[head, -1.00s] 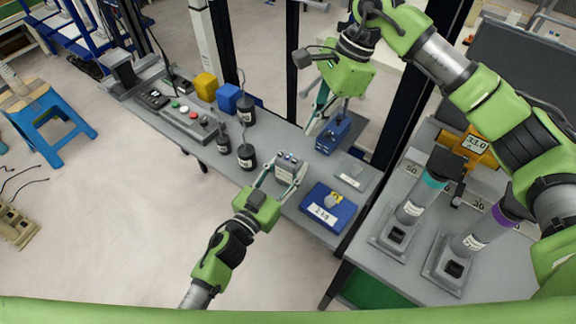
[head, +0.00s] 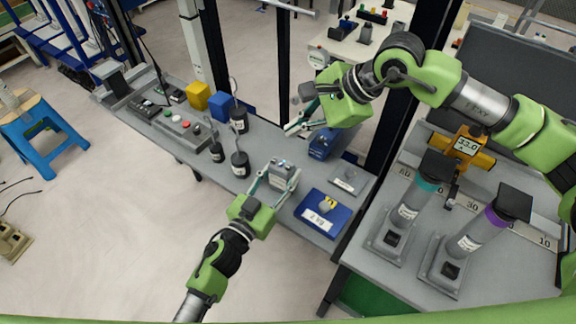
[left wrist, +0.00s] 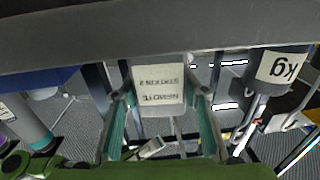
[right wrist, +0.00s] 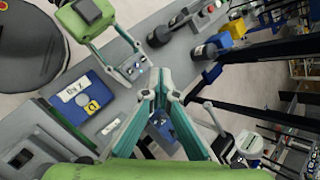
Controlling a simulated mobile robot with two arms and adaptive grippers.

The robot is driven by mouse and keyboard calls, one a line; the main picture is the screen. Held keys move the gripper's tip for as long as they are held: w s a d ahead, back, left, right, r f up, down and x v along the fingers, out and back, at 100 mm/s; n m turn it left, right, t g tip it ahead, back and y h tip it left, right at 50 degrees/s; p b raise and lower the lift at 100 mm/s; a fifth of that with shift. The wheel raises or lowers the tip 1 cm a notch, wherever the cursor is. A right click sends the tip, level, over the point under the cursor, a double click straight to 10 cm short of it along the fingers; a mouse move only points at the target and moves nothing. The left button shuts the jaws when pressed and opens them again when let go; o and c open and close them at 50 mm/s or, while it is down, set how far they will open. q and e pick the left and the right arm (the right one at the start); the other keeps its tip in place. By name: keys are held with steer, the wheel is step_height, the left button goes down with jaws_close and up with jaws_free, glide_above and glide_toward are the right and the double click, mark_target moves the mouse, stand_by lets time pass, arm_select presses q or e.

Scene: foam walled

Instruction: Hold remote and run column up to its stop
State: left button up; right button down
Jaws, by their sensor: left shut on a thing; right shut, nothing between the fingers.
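The remote (head: 283,175) is a small grey box with buttons on its top face. My left gripper (head: 271,183) is shut on it and holds it upright near the front edge of the grey bench. In the left wrist view the remote (left wrist: 158,85) sits between the fingers, its label reading "REMOTE STATION 2" upside down. The remote also shows in the right wrist view (right wrist: 133,68). My right gripper (head: 290,129) is shut and empty, above the bench behind the remote. Its fingertips (right wrist: 160,78) meet in the right wrist view. I cannot tell which post is the column.
A blue box (head: 322,143) stands beside the right gripper. Several black weights (head: 240,165), a yellow block (head: 197,97) and a button panel (head: 184,129) are leftward. A display (head: 466,145) reads 33.0 at right.

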mark_target(288, 168)
steer(key=shift+s+a+r+t+y, duration=0.2)
steer(key=shift+s+a+r+y, duration=0.15)
steer(key=shift+s, duration=0.15)
steer(key=shift+s+a+r+t+y, duration=0.25)
steer(key=shift+s+y, duration=0.1)
steer(key=shift+s, duration=0.15)
steer(key=shift+f, duration=4.45)
steer(key=shift+f, duration=0.15)
steer(key=shift+f, duration=0.25)
